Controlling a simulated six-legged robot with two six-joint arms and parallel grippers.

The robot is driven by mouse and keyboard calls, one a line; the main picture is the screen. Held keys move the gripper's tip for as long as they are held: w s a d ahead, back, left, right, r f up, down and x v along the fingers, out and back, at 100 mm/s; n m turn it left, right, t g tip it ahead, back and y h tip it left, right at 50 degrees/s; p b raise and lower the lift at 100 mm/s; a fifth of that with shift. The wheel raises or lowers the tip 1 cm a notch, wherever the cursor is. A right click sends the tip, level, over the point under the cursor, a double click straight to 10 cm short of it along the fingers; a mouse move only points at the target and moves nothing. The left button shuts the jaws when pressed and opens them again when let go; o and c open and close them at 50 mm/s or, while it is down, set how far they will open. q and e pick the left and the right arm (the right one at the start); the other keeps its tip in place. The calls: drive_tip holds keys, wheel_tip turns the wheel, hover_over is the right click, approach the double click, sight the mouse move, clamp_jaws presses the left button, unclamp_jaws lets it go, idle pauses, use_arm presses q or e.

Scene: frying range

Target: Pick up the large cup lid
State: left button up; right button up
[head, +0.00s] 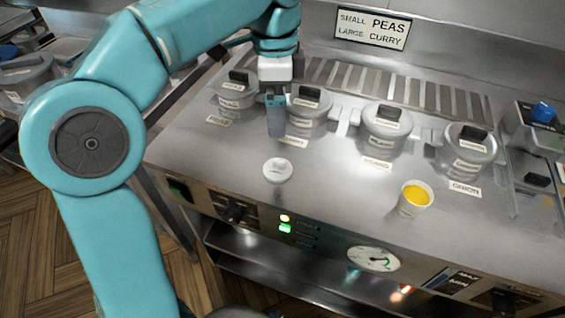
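A white round lid (277,170) lies flat on the steel counter near its front edge, left of centre. A white cup (411,205) with yellow contents stands uncovered on the counter to the right. My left gripper (275,132) points down above and behind the lid in the picture, apart from it, in front of the left pots. Its fingers overlap from this angle, so I cannot tell whether they are open. Nothing visible hangs from it. My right gripper is not in view.
Several lidded pots with labels, such as one at the right (468,150), stand in a row along the back. A sign (372,29) reading small peas, large curry is on the back wall. The counter between lid and cup is clear.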

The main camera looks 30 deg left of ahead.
use_arm(q)
drive_tip(key=b, duration=0.2)
hover_over(276, 169)
drive_tip(key=f, duration=0.9)
drive_tip(key=shift+w+a+f, duration=0.1)
drive_tip(key=shift+w+f, duration=0.05)
drive_tip(key=shift+w, duration=0.05)
wheel_tip(276, 169, down, 6)
drive_tip(key=shift+s+b, duration=0.15)
drive_tip(key=shift+b, duration=0.7)
drive_tip(key=c, duration=1.1)
